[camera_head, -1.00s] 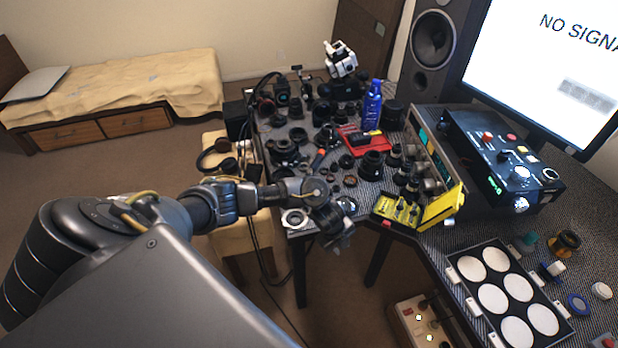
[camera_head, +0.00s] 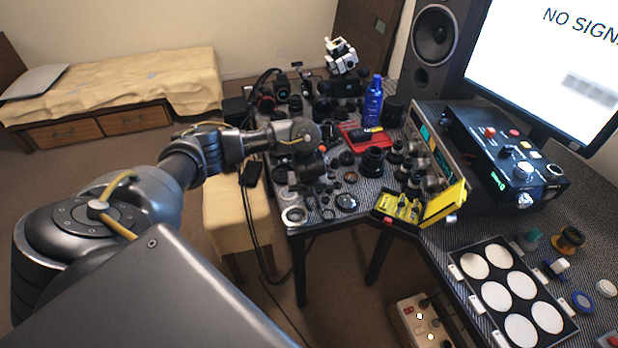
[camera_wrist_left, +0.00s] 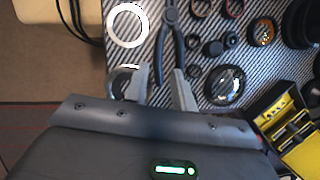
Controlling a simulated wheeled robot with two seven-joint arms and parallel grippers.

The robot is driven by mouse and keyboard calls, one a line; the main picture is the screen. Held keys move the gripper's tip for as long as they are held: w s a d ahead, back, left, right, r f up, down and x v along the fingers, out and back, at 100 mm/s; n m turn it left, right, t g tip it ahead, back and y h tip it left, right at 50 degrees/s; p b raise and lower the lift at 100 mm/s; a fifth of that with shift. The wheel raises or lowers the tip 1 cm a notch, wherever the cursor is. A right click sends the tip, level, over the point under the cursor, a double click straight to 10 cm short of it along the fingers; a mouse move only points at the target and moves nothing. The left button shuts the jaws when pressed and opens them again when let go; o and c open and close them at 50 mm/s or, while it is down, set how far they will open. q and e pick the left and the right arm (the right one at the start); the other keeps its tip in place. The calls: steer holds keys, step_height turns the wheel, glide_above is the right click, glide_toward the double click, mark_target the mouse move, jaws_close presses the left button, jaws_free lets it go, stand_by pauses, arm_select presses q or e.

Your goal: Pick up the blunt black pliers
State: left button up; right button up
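Black pliers (camera_wrist_left: 171,22) lie on the grey striped table top in the left wrist view. Their head is at the top edge of the picture and their handles spread down toward my left gripper (camera_wrist_left: 161,88). The gripper is open, one finger on each side of the handle ends, with a visible gap between the fingers. I cannot tell its height above the handles. In the head view my left gripper (camera_head: 308,168) is over the near-left part of the crowded table and I cannot make out the pliers there. My right gripper is in neither view.
A white ring (camera_wrist_left: 127,25) lies left of the pliers, and a round glass lens (camera_wrist_left: 224,85) lies to the right. A yellow tool case (camera_head: 400,208) sits at the table's front edge. Lens parts and a blue bottle (camera_head: 373,103) crowd the area behind.

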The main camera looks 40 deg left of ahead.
mark_target(306, 200)
arm_select(q)
steer(key=b+x, duration=0.2)
steer(key=x, duration=0.1)
steer(key=b+x, duration=0.1)
steer(key=shift+s+d+f+b, duration=0.1)
steer(key=shift+s+f+b, duration=0.2)
steer(key=shift+f, duration=0.25)
steer(key=shift+w+f+b, duration=0.3)
steer(key=shift+r, duration=0.1)
steer(key=shift+c, duration=0.4)
steer(key=c, duration=0.5)
